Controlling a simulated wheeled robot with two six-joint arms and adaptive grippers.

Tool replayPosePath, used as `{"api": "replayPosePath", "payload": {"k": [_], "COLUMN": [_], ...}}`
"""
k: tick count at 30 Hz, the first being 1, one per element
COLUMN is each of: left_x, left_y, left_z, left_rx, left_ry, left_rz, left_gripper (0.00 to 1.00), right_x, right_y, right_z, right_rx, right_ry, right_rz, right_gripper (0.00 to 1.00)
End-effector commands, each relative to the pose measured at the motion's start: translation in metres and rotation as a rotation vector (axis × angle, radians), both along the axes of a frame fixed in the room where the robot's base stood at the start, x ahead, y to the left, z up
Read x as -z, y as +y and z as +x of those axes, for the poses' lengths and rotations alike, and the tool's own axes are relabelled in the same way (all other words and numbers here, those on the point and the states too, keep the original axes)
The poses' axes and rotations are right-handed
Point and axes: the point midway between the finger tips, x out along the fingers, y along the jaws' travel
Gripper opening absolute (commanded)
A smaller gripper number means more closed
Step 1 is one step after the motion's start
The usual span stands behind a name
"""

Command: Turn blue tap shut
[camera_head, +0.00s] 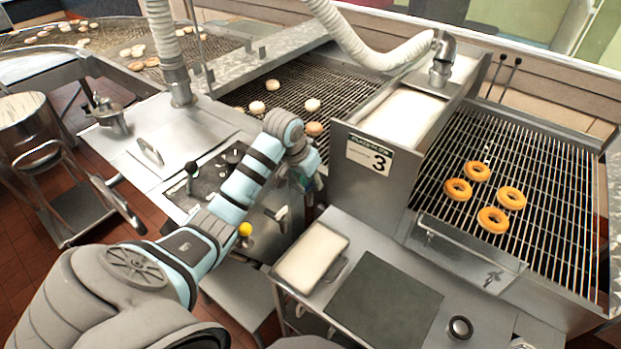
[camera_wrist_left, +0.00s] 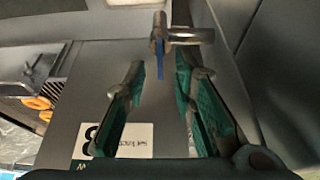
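The blue tap (camera_wrist_left: 160,62) shows in the left wrist view as a thin blue lever on a metal fitting with a short metal pipe (camera_wrist_left: 190,36). My left gripper (camera_wrist_left: 167,76) is open, with its green-padded fingers apart and the lever's end between the fingertips. I cannot tell whether the lever touches a finger. In the head view my left gripper (camera_head: 308,172) is at the left side of the grey glazing machine (camera_head: 335,165), and the blue tap is hidden there. My right gripper is not in view.
A "3" sign (camera_head: 369,157) is on the machine's side. Orange rings lie on the right wire rack (camera_head: 545,215); pale rounds lie on the left rack (camera_head: 345,90). A white hose (camera_head: 350,40) runs above. A cart with a white tray (camera_head: 312,257) and dark mat (camera_head: 385,305) stands in front.

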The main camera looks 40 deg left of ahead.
Motion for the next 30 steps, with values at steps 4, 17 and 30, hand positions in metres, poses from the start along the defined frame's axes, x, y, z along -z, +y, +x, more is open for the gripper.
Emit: {"api": "replayPosePath", "payload": {"k": [4, 17, 30], "left_x": [-0.006, -0.069, -0.069], "left_y": [0.001, 0.0, 0.0], "left_z": [-0.002, -0.028, -0.028], "left_rx": [-0.001, 0.0, 0.0], "left_ry": [-0.002, 0.0, 0.001], "left_rz": [0.002, 0.001, 0.0], "left_gripper": [0.24, 0.24, 0.24], "right_x": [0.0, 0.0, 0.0], "right_y": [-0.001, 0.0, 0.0], "right_z": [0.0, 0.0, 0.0], "right_rx": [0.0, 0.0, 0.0], "right_ry": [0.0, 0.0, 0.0], "right_rz": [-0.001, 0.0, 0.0], "right_gripper": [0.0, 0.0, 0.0]}}
